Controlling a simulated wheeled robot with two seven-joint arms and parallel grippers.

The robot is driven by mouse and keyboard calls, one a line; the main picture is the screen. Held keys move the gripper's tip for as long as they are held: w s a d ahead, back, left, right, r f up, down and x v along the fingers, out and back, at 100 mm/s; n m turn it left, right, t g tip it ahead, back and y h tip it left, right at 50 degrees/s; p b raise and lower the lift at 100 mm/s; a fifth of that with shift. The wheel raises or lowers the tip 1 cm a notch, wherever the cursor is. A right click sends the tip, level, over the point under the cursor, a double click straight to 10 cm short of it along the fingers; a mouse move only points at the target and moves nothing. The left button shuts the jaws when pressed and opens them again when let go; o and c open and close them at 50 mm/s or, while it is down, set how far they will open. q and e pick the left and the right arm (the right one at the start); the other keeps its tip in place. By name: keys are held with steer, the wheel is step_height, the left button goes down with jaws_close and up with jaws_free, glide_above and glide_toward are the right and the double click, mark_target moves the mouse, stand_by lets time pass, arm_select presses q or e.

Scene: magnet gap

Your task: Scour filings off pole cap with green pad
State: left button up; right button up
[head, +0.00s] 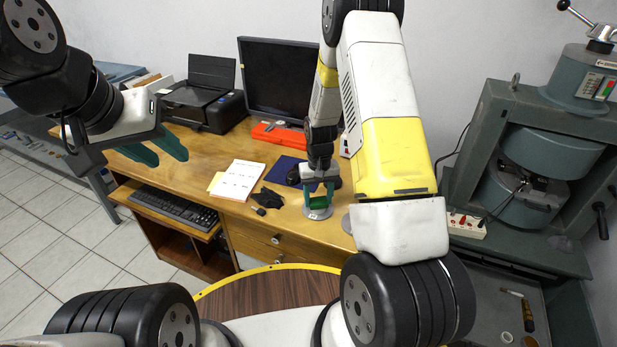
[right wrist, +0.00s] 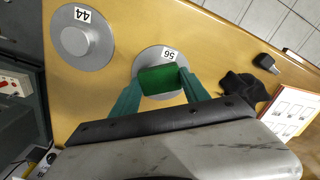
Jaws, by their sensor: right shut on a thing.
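My right gripper (head: 318,190) points down over the desk and is shut on the green pad (right wrist: 158,79), which sits between its green fingers. The pad is over the grey round pole cap labelled 56 (right wrist: 149,56); this cap also shows in the head view (head: 318,214). I cannot tell whether pad and cap touch, and I cannot make out filings. A second grey cap labelled 44 (right wrist: 82,38) lies beside it, mostly behind my right arm in the head view. My left gripper (head: 170,160) is open and empty above the desk's left part.
A black cloth-like item (head: 266,199), a small dark block (head: 259,211) and a white paper (head: 238,181) lie left of the cap. A monitor (head: 281,80), printer (head: 202,100) and red case (head: 277,135) stand behind. The large magnet (head: 533,170) is at the right.

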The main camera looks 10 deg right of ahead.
stand_by(0.4)
steer(key=shift+w, duration=0.8)
steer(key=shift+s, duration=0.15)
steer(key=shift+s, duration=0.8)
steer(key=shift+w, duration=0.1)
steer(key=shift+w, duration=0.85)
steer(key=shift+s, duration=0.15)
